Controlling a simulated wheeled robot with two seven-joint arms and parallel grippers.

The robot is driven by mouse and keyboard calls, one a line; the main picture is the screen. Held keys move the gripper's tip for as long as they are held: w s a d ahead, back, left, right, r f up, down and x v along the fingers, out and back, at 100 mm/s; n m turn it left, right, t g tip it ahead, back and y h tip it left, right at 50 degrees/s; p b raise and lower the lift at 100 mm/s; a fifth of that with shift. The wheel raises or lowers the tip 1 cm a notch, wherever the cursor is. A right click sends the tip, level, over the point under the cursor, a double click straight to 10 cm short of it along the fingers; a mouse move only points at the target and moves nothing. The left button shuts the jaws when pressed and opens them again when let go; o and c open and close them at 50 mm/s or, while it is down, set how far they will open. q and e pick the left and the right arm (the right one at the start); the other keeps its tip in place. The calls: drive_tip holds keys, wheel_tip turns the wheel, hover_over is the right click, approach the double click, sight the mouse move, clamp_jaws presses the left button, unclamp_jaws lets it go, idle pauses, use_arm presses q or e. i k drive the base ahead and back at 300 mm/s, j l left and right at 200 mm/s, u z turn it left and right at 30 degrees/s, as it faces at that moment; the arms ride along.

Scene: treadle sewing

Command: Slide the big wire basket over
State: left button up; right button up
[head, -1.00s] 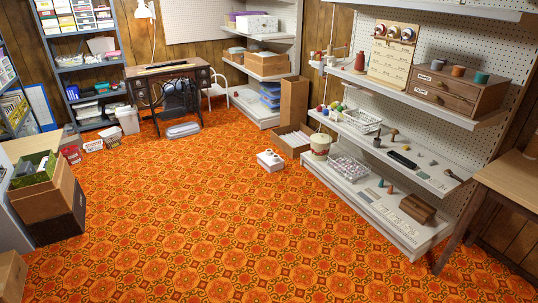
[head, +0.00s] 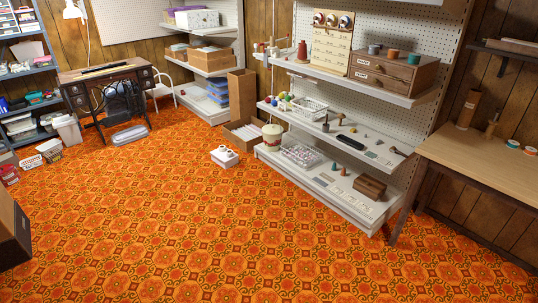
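Two white wire baskets show on the white pegboard shelving on the right. One wire basket (head: 310,108) sits on the middle shelf, near its left end. The other wire basket (head: 301,155) sits on the bottom shelf, holds small pale items and looks slightly larger. Neither of my grippers is in view.
The patterned orange floor is clear in front of the shelving. A white box with two round tops (head: 225,156) stands on the floor. A wooden table (head: 490,170) is at right. A cardboard box (head: 243,133) stands beside the shelving's left end.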

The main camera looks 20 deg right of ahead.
sight(302, 157)
drive_tip(key=z, duration=0.35)
drive_tip(key=i+z, duration=0.45)
drive_tip(key=i+j+z, duration=0.2)
drive_tip(key=i+z, duration=0.25)
drive_tip(key=i, duration=0.15)
